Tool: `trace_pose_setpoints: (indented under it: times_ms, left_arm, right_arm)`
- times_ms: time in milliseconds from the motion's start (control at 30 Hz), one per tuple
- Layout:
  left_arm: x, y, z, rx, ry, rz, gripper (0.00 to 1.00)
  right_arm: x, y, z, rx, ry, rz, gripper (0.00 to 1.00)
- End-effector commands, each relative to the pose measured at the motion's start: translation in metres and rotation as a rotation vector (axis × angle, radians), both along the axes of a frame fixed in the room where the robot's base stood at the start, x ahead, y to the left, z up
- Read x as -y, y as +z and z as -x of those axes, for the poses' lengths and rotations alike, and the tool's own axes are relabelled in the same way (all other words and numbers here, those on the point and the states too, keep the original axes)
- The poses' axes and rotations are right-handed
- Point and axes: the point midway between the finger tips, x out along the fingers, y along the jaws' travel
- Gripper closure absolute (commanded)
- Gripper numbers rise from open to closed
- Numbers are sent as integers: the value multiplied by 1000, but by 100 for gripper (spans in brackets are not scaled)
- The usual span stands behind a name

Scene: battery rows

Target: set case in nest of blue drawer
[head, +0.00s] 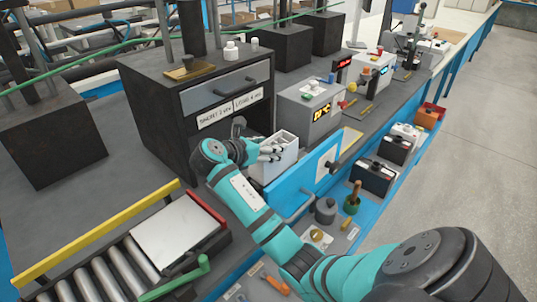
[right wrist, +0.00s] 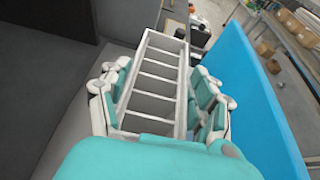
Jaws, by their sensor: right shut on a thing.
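The case (head: 283,163) is a pale grey open-topped box. In the right wrist view, the case (right wrist: 160,75) shows a row of several compartments split by thin dividers. My right gripper (head: 271,150) is shut on it; in the right wrist view the fingers of the right gripper (right wrist: 165,100) press on both long sides. The blue drawer (head: 322,165) shows its tall blue front just right of the case; this blue panel (right wrist: 255,70) also stands beside the case in the right wrist view. The nest is hidden. I cannot tell whether the case touches the drawer floor. My left gripper is not in view.
A dark cabinet (head: 152,110) with a grey drawer stands left of the case. A grey tester box (head: 309,106) stands behind it. A roller conveyor (head: 115,270) with a pale plate (head: 178,230) is at front left. Batteries (head: 373,178) sit on the lower blue shelf at right.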

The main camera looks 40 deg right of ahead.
Motion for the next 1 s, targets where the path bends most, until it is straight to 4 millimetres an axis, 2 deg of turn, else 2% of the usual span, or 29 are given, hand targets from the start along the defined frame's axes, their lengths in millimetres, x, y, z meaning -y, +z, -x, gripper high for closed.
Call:
trace_pose_setpoints:
  times_ms: [100,200,500,533,700,1000]
  left_arm:
    - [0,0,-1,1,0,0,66]
    - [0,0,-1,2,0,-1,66]
    - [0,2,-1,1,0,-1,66]
    - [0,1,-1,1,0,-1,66]
    - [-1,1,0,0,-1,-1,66]
    - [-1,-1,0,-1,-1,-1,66]
  right_arm:
    - [0,-19,1,-5,0,1,95]
    - [0,-27,0,-1,0,1,95]
    - [0,-28,0,-1,0,1,95]
    - [0,-30,0,-1,-1,-1,35]
    - [0,-30,0,-1,0,-1,13]
    - [0,-29,0,-1,0,-1,12]
